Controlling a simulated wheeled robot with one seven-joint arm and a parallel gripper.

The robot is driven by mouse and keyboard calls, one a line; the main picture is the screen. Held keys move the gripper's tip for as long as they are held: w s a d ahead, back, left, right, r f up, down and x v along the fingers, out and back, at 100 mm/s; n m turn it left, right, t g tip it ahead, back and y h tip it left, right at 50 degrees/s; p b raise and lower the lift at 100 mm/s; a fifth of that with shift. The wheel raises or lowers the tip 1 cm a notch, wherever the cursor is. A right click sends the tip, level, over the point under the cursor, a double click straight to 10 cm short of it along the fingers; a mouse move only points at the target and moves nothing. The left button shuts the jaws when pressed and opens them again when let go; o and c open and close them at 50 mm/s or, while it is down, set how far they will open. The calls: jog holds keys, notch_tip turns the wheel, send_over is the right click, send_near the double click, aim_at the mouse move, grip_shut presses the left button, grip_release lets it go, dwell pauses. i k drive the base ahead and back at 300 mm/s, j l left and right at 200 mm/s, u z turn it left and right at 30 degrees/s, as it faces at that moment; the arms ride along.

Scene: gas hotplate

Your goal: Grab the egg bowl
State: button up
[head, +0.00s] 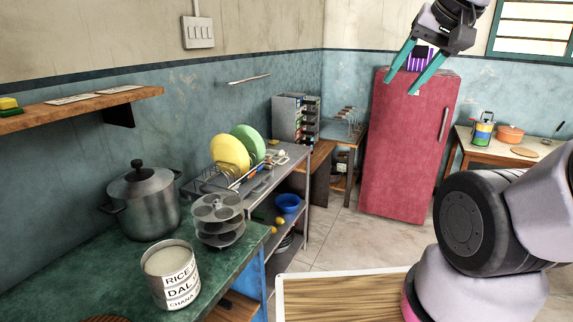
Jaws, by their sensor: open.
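No bowl in view clearly shows eggs in it. A small group of pale, rounded things (277,157), too small to make out, sits on the grey metal rack table (290,152) just right of the dish rack. A blue bowl (287,203) stands on that table's lower shelf, and its inside is too small to read. My gripper (399,88) is at the upper right, its two teal fingers apart and pointing down. It is empty, in front of the red fridge in the picture, and well apart from both of these things.
A green counter (215,280) at lower left holds a lidded pot (145,202), a labelled tin (170,275) and a tiered metal stand (219,220). Plates (229,153) stand in the dish rack. The red fridge (412,140) is behind. Open tiled floor (350,240) lies between.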

aim_at(288, 203)
jog(key=i+l+u, duration=0.55)
jog(key=i+l, duration=0.2)
